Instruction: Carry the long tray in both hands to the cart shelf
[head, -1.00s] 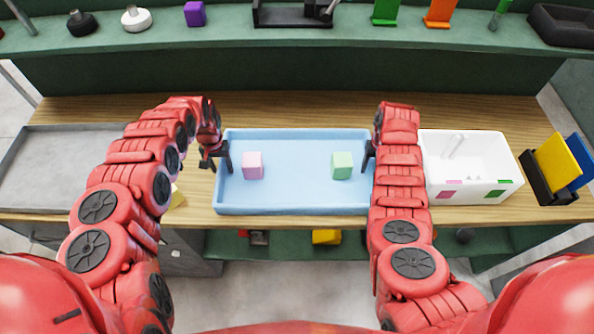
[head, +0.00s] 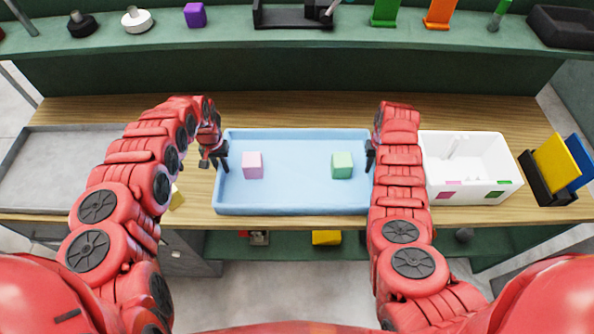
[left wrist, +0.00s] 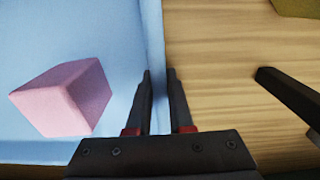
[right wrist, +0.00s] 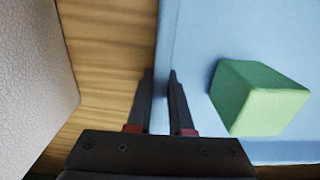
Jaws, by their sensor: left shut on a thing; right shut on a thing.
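The long light-blue tray (head: 295,190) lies on the wooden bench in the head view. A pink block (head: 252,165) stands in its left part and a green block (head: 342,165) in its right part. My left gripper (head: 220,157) is shut on the tray's left wall. In the left wrist view its fingers (left wrist: 159,75) sit on either side of that wall, beside the pink block (left wrist: 65,98). My right gripper (head: 370,155) is shut on the tray's right wall. The right wrist view shows its fingers (right wrist: 160,75) straddling the wall near the green block (right wrist: 258,98). I cannot make out a cart shelf.
A white bin (head: 465,175) stands close to the right of the tray. A grey tray (head: 60,170) lies at the far left. A black holder with yellow and blue plates (head: 555,160) is at the right end. A green shelf (head: 230,30) with several items runs behind.

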